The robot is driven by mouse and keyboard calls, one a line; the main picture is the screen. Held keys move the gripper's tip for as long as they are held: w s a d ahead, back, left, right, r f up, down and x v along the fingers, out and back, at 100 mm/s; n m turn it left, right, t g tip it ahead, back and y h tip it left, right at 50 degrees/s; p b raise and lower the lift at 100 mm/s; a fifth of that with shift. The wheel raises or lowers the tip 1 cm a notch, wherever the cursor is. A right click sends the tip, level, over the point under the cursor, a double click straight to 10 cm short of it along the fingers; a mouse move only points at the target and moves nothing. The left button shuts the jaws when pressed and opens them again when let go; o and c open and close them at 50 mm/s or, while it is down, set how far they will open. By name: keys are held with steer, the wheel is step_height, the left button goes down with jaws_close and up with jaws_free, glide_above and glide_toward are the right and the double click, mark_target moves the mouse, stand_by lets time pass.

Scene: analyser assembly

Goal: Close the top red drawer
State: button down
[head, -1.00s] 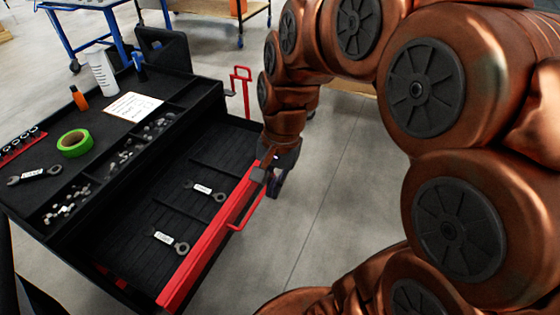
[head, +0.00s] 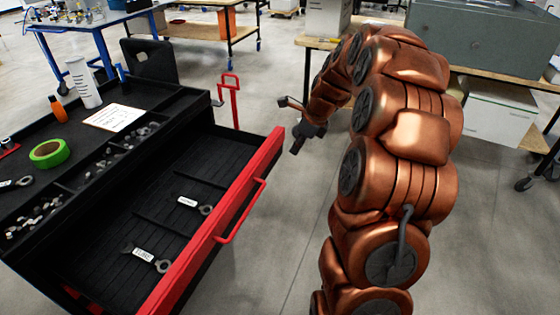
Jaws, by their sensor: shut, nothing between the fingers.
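The top red drawer (head: 236,190) of the black tool cart is pulled out, with its red front and red bar handle (head: 243,212) facing right. Two labelled wrenches (head: 193,204) (head: 147,255) lie on its black lined floor. My gripper (head: 292,150) is shut and empty. It hangs at the far right end of the drawer front, apart from it in the picture and away from the handle. My copper arm reaches in from the right.
The cart top (head: 75,190) holds green tape (head: 49,153), an orange bottle (head: 58,109), a white cylinder (head: 84,84), a paper sheet (head: 113,117) and small hardware. A red cart handle (head: 230,98) stands behind. Workbenches are at the back; floor right of the drawer is clear.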

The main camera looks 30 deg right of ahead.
steer(key=w+a+f, duration=0.4)
steer(key=w+f, duration=0.2)
steer(key=f, duration=0.3)
steer(key=shift+a, duration=0.3)
steer(key=shift+w+r, duration=0.1)
